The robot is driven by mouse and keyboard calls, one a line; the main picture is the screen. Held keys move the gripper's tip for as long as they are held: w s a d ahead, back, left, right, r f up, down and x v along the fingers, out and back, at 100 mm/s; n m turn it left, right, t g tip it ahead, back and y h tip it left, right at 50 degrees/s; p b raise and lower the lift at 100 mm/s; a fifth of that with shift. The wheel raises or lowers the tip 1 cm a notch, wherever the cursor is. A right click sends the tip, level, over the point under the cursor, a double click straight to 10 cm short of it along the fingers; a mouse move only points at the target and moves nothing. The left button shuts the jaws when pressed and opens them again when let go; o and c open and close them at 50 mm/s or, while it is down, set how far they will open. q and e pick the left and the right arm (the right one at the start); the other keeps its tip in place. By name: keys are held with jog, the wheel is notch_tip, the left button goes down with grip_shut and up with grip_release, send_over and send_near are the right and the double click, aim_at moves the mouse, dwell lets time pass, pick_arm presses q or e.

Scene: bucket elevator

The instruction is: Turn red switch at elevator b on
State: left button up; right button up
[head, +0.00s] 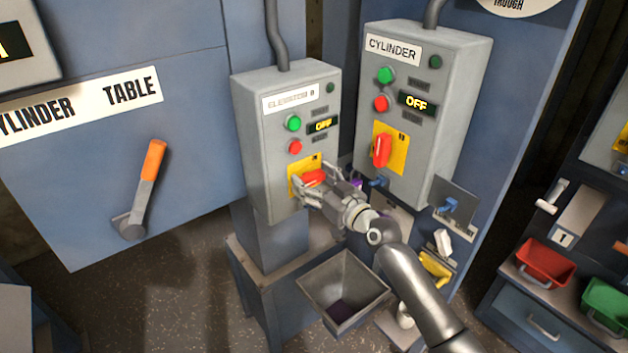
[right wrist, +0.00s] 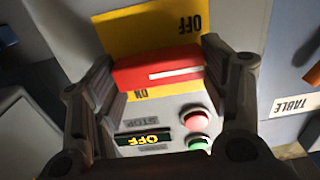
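The elevator B box (head: 287,135) is grey, with a green and a red button and a display reading OFF. Its red switch (head: 313,177) sits on a yellow plate (head: 293,185), partly hidden by my right gripper (head: 325,190). In the right wrist view, the red switch (right wrist: 160,70) lies sideways between the fingers of my right gripper (right wrist: 165,100), its white line pointing right. The fingers are spread, one at each end of the switch; I cannot tell whether they touch it. The plate (right wrist: 145,30) shows OFF above the switch and ON below. My left gripper is not in view.
The cylinder box (head: 425,105), with its own upright red switch (head: 382,150) and OFF display, stands close at right. A grey hopper (head: 345,285) is below my right arm. An orange-handled lever (head: 150,170) is on the left panel.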

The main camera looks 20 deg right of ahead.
jog(key=c, duration=0.4)
jog(key=shift+m, duration=0.4)
jog(key=m, duration=0.3)
jog(key=shift+d+m, duration=0.1)
jog(key=shift+m, duration=0.2)
jog(key=m, duration=0.3)
jog(key=shift+d+m+p, duration=0.1)
jog(key=shift+m+p, duration=0.2)
jog(key=shift+m, duration=0.1)
jog(key=m, duration=0.5)
jog(key=shift+w+f+p, duration=0.1)
jog(key=shift+p, duration=0.3)
jog(key=shift+d+f+m+p, duration=0.15)
jog(key=shift+m+p, duration=0.3)
jog(key=shift+m, duration=1.95)
